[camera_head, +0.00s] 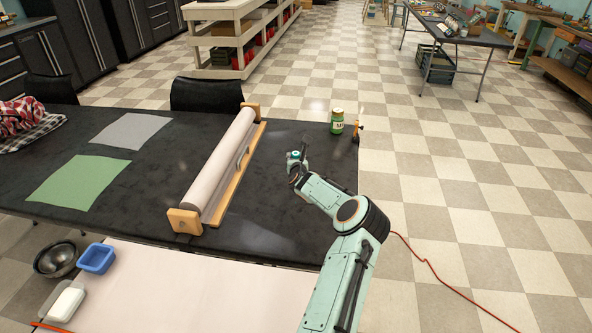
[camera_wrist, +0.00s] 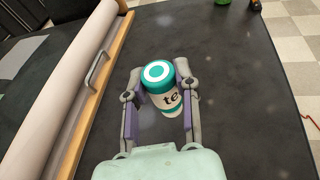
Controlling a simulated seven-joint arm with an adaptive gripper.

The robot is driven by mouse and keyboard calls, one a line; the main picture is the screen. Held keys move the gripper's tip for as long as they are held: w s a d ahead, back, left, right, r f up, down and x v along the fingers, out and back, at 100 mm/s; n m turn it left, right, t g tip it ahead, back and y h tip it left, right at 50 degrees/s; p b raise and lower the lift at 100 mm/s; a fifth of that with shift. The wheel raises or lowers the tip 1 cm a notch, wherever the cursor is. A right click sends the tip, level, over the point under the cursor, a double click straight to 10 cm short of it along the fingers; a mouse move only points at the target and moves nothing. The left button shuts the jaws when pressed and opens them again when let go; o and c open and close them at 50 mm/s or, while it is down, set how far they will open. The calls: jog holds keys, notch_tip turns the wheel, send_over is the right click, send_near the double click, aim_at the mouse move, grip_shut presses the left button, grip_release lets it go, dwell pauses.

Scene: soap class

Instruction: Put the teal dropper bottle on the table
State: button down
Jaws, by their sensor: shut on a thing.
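The teal bottle (camera_wrist: 161,88) has a teal cap with a white disc and a white label with dark letters. It stands between the fingers of my gripper (camera_wrist: 160,74) in the wrist view, and the fingers are shut on its sides. In the head view my gripper (camera_head: 296,162) is over the right part of the dark table (camera_head: 270,225), right of the paper roll. The bottle is small and mostly hidden there. I cannot tell whether its base touches the table.
A paper roll (camera_head: 221,165) on a wooden holder lies to the left. A green jar (camera_head: 337,121) and a small dark-and-orange item (camera_head: 358,130) stand near the far right corner. Green and grey sheets lie farther left. Bare table surrounds my gripper.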

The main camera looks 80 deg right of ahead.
jog(key=shift+w+d+f, duration=0.15)
jog(key=shift+d+f, duration=0.75)
jog(key=shift+f, duration=0.65)
jog(key=shift+w+d+f, duration=0.1)
jog(key=shift+d+f, duration=0.8)
jog(key=shift+f, duration=0.6)
jog(key=shift+w+d+f, duration=0.15)
jog(key=shift+d+f, duration=0.75)
jog(key=shift+f, duration=0.65)
jog(key=c, duration=0.8)
grip_release()
jog(key=shift+f, duration=0.1)
jog(key=shift+v, duration=3.8)
